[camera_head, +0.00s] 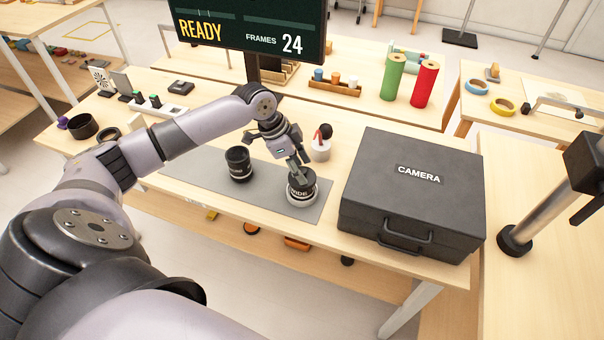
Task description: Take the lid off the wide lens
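The wide lens (301,194) is a short black cylinder with white "WIDE" lettering and a pale band at its base. It stands upright on a grey mat (255,201) on the wooden table. My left gripper (299,172) points down at the top of this lens, with its fingertips at or just above it. The fingers hide much of the top, so I cannot make out the lid's edge or whether they grip it. A second black lens (239,164) stands on the mat to the left. My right gripper is not in view.
A black case marked "CAMERA" (412,190) stands close to the right of the mat. A white pot with a red-and-black item (320,149) is just behind the gripper. A monitor (250,28) stands behind. The mat's left part is clear.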

